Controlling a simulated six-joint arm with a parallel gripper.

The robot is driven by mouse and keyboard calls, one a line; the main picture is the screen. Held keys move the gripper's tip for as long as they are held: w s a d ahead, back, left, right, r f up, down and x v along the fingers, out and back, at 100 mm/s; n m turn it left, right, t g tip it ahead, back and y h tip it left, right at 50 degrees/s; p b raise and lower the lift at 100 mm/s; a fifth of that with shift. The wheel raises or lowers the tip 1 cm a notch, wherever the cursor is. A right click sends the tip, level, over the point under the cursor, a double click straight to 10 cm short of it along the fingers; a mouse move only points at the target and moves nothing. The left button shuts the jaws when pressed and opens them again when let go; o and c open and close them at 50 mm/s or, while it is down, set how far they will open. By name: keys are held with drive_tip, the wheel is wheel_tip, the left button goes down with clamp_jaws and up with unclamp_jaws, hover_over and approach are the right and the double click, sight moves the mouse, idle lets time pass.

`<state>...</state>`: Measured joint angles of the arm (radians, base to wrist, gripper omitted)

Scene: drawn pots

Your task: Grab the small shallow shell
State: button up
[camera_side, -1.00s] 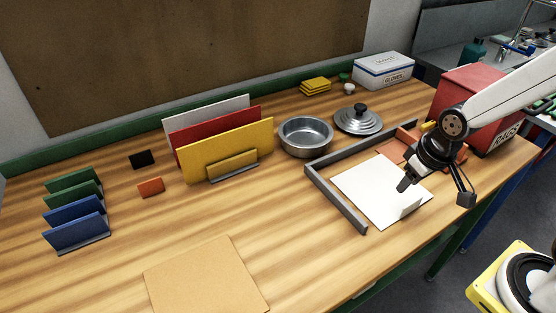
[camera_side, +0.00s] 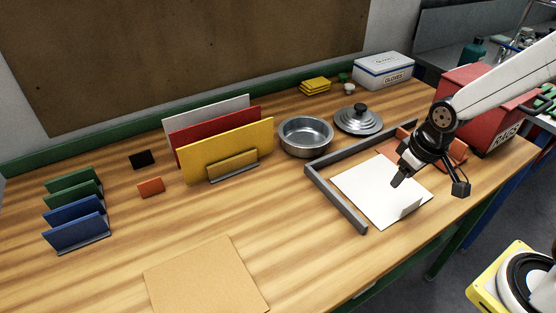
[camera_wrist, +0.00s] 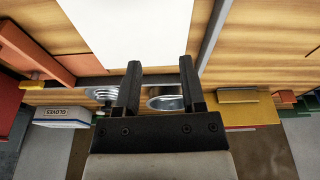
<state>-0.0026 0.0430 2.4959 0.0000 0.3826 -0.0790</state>
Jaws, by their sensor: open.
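The small shallow shell appears to be the round open metal pan (camera_side: 306,137), standing upright on the table left of the grey frame; its inside looks empty. A domed metal lid with a black knob (camera_side: 358,119) sits just right of it. In the wrist view the pan (camera_wrist: 166,103) shows between my fingers, partly hidden by the right one, and the lid (camera_wrist: 103,93) shows left of the left finger. My gripper (camera_side: 397,181) is open and empty above the white sheet, right of and apart from the pan. Its fingers (camera_wrist: 160,65) stand apart in the wrist view.
A grey angled rail (camera_side: 335,196) borders the white sheet (camera_side: 372,194). Upright coloured panels (camera_side: 227,151) stand left of the pan. A red rags box (camera_side: 470,115) and a white gloves box (camera_side: 383,71) stand at the right and back. Bare wood lies in front of the pan.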

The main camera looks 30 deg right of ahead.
drive_tip(key=w+a+n+g, duration=0.1)
drive_tip(key=w+n, duration=0.7)
drive_tip(key=w, duration=0.5)
drive_tip(key=n+g, duration=0.2)
drive_tip(key=n, duration=0.7)
hover_over(316, 156)
drive_tip(key=f, duration=0.2)
drive_tip(key=shift+s+a+f, duration=0.2)
drive_tip(key=shift+a+f, duration=0.1)
drive_tip(key=shift+d+f, duration=0.1)
drive_tip(key=shift+f, duration=3.8)
clamp_jaws()
